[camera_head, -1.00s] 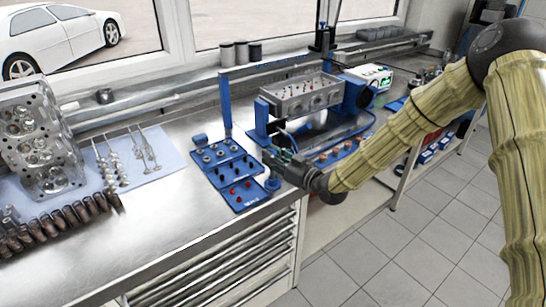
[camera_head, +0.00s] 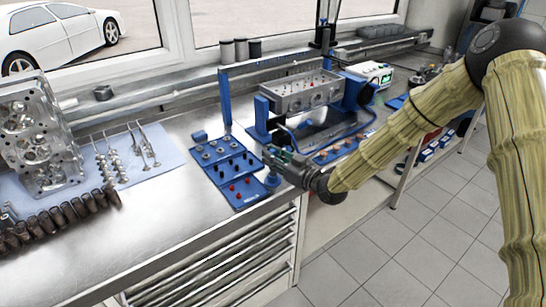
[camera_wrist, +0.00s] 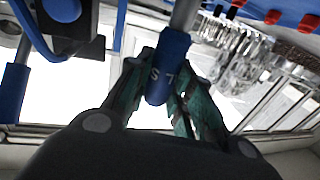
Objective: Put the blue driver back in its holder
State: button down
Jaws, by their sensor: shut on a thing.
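My gripper (camera_head: 277,159) is beside the right edge of the blue trays on the bench. In the wrist view its green fingertips (camera_wrist: 160,95) are shut around the blue driver (camera_wrist: 170,62), one on each side of the handle. The driver's grey shaft runs out of the top of the wrist view. A small blue piece (camera_head: 272,181) shows just below my gripper in the head view; I cannot tell whether it is part of the driver or of a holder. I cannot make out the holder for certain.
Blue trays (camera_head: 247,197) with red and dark small parts lie left of my gripper. A blue engine stand holds a grey cylinder block (camera_head: 300,93) behind it. The bench middle (camera_head: 165,215) is clear.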

jog(key=c, duration=1.2)
grip_release()
jog(key=v, duration=1.2)
jog(key=s+d+f+m+g+h, duration=0.1)
jog(key=s+f+m+g+h, duration=0.15)
jog(key=s+f, duration=0.5)
jog(key=s+d+f+m+g+h, duration=0.1)
jog(key=s+d+f+m+h, duration=0.2)
jog(key=f, duration=0.7)
jog(key=s+f+m+g+h, duration=0.1)
jog(key=s+f+g+h, duration=0.1)
jog(key=s+f, duration=0.6)
jog(key=s+d+f+m+g+h, duration=0.1)
jog(key=s+d+f+g+h, duration=0.1)
jog(key=s, duration=0.6)
jog(key=s+d+f+m+g+h, duration=0.1)
jog(key=s+d+f, duration=0.3)
jog(key=s, duration=0.4)
jog(key=s+d+f+m+g+h, duration=0.1)
jog(key=s+d+f+g+h, duration=0.1)
jog(key=s, duration=0.6)
jog(key=shift+s+d+f+g+h, duration=0.2)
jog(key=shift+d+f+g, duration=0.25)
jog(key=shift+f, duration=0.1)
jog(key=shift+s+d+f+g+h, duration=0.2)
jog(key=shift+d+f+g, duration=0.2)
jog(key=shift+f, duration=0.15)
